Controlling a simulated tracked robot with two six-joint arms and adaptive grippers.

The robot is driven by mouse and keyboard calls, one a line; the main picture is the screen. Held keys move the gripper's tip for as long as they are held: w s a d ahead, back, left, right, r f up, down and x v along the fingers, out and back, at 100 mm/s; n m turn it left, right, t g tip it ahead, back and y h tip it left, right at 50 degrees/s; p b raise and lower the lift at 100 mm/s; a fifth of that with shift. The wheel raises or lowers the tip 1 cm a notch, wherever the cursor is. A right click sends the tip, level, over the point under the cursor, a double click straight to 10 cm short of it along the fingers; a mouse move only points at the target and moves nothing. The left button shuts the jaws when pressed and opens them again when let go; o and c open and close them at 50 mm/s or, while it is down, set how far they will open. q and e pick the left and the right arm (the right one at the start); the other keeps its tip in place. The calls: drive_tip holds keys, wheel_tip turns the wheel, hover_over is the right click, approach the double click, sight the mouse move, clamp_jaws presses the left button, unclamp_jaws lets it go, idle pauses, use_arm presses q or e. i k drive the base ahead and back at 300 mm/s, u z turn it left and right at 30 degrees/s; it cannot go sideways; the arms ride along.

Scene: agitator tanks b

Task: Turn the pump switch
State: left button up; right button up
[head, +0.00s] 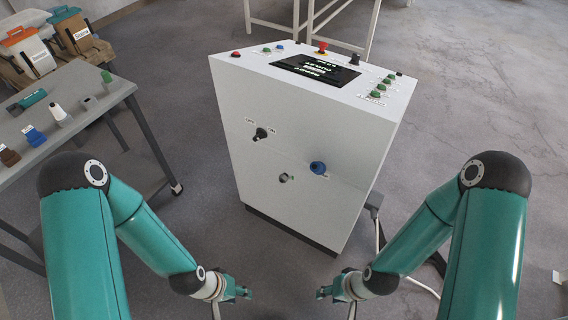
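A white control cabinet (290,195) stands in front of me. Its front face carries a black rotary switch (260,134) with small labels at its upper left and right, too small to read. No label that I can read names it as the pump switch. A blue knob (318,168) and a small grey round fitting (284,178) sit lower on the same face. My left gripper (247,293) and my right gripper (319,293) are low in the head view, in front of the cabinet and apart from it. Their finger opening is too small to judge.
The cabinet top has a dark display (316,72), a red emergency button (322,47), a black knob (355,59) and several green buttons. A grey table (100,100) at the left holds small items.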

sight(260, 135)
drive_tip(key=u, duration=0.2)
drive_tip(key=k, duration=0.5)
drive_tip(key=z, duration=0.3)
drive_tip(key=i, duration=0.1)
drive_tip(key=u, duration=2)
drive_tip(key=i, duration=1.1)
drive_tip(key=z, duration=3.35)
drive_tip(key=k, duration=0.1)
drive_tip(key=u, duration=1.55)
